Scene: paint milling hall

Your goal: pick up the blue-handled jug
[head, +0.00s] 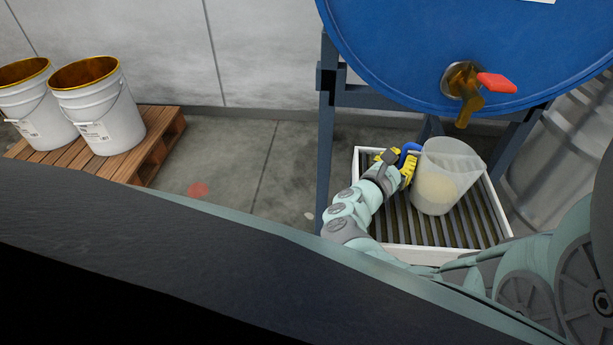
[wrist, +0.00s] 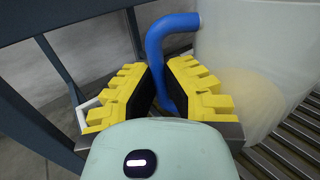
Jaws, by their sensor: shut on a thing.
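The jug (head: 445,178) is a translucent pale container with a blue handle (head: 410,150) on its left side. It is on or just above the slatted drip tray (head: 470,222) under the drum tap; I cannot tell whether it touches the slats. My gripper (head: 398,165), with yellow fingers, is at the handle. In the wrist view my gripper (wrist: 155,95) has its fingers closed on the blue handle (wrist: 158,58), and the jug's pale wall (wrist: 250,60) is just to the right. The jug looks roughly upright, with some pale contents low inside.
A blue drum (head: 420,45) on a dark steel stand (head: 327,120) hangs over the tray. Its brass tap (head: 465,85) with a red lever (head: 497,83) is just above the jug. White buckets (head: 100,110) stand on a wooden pallet (head: 150,145) at left. Grey drums (head: 560,150) are at right.

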